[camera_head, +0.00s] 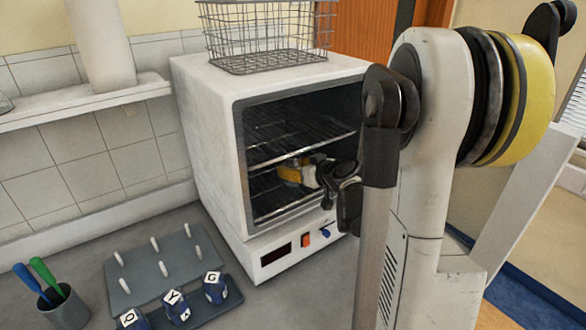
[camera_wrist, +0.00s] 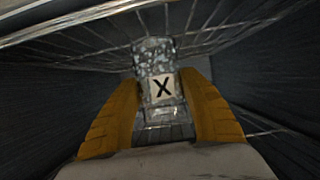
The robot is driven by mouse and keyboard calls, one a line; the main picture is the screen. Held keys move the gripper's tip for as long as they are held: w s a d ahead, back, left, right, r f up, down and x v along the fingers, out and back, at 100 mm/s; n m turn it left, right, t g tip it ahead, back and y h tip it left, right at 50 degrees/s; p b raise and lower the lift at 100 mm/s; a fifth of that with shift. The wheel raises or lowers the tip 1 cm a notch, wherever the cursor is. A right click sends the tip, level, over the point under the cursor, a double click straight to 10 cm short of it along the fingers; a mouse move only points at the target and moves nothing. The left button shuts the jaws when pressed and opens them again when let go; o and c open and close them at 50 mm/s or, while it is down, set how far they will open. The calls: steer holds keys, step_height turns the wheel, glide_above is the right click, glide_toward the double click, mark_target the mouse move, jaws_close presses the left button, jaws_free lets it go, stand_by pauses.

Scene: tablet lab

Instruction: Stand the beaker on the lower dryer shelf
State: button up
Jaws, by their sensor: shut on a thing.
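The dryer (camera_head: 205,140) is a white box with its front open and two wire shelves inside. My gripper (camera_head: 304,170) is inside the opening, between the upper shelf (camera_head: 300,145) and the lower shelf (camera_head: 268,200). In the wrist view my yellow fingers (camera_wrist: 163,105) are shut on the clear glass beaker (camera_wrist: 155,58), which bears a white label marked X. Wire bars show around and beyond the beaker. I cannot tell whether its base touches the lower shelf. In the head view the beaker is hardly visible behind my gripper.
A wire basket (camera_head: 268,68) stands on top of the dryer. On the bench are a grey peg board (camera_head: 180,245), several lettered blue blocks (camera_head: 176,306) and a cup (camera_head: 66,308) with blue and green handled tools. The dryer's side walls and upper shelf closely surround my gripper.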

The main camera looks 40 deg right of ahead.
steer(key=shift+f, duration=0.25)
steer(key=o, duration=1.2)
steer(key=shift+r, duration=0.1)
steer(key=shift+c, duration=0.2)
steer(key=shift+s+r, duration=0.2)
steer(key=shift+r, duration=0.1)
steer(key=d+p+v, duration=0.1)
steer(key=p+v, duration=0.1)
steer(key=v, duration=0.9)
steer(key=s+a+g+y, duration=0.1)
steer(key=a+g+y, duration=0.15)
steer(key=a, duration=1.55)
steer(key=s+a+g+h, duration=0.1)
steer(key=s+a+g, duration=0.3)
steer(key=s+a, duration=0.6)
steer(key=shift+s+a+f+n+h, duration=0.3)
steer(key=shift+s+f+h, duration=0.05)
steer(key=shift+s+f, duration=0.15)
